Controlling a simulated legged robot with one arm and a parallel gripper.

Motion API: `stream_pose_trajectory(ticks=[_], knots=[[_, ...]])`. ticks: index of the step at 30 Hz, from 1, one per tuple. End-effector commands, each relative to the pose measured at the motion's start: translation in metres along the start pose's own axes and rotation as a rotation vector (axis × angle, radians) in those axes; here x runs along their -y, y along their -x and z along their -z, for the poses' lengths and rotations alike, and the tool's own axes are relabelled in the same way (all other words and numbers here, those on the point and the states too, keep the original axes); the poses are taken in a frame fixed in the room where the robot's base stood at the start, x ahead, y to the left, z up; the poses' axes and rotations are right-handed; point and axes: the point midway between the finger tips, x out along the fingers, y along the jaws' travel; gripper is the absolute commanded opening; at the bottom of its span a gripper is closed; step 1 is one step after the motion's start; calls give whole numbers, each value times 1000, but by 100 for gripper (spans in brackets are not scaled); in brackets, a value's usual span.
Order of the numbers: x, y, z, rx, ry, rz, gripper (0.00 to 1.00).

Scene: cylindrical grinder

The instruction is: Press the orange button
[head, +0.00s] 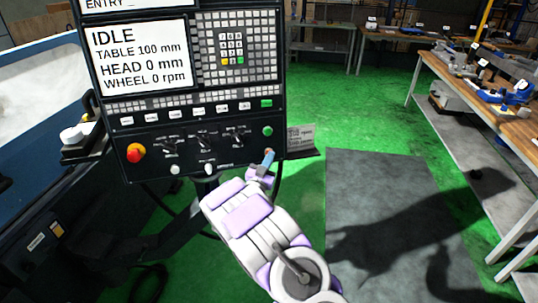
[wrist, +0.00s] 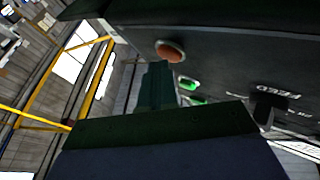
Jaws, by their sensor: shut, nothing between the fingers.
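The orange button (wrist: 171,51) is a round, reddish-orange cap on the dark control panel in the wrist view. In the head view it is mostly hidden behind my fingertips at the panel's lower right corner. My gripper (wrist: 157,68) is shut and empty, its dark fingers pointing toward the panel just beside the button. In the head view my gripper (head: 268,160) is at the panel's lower right edge. Whether the tips touch the button cannot be told.
Green buttons (wrist: 188,83) sit close to the orange one. The control panel (head: 190,135) also has knobs and a red emergency stop (head: 135,153) at lower left. Workbenches (head: 500,115) line the right; green floor is open between.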

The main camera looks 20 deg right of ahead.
Motion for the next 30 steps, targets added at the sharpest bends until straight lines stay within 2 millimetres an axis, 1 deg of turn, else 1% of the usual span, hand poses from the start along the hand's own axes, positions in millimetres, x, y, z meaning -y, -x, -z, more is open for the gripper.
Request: stream_pose_trajectory(ticks=[12, 23, 30], knots=[[-7, 12, 7, 2, 1, 1, 0], [-8, 14, 9, 1, 1, 1, 0], [-18, 27, 21, -3, -1, 1, 0]])
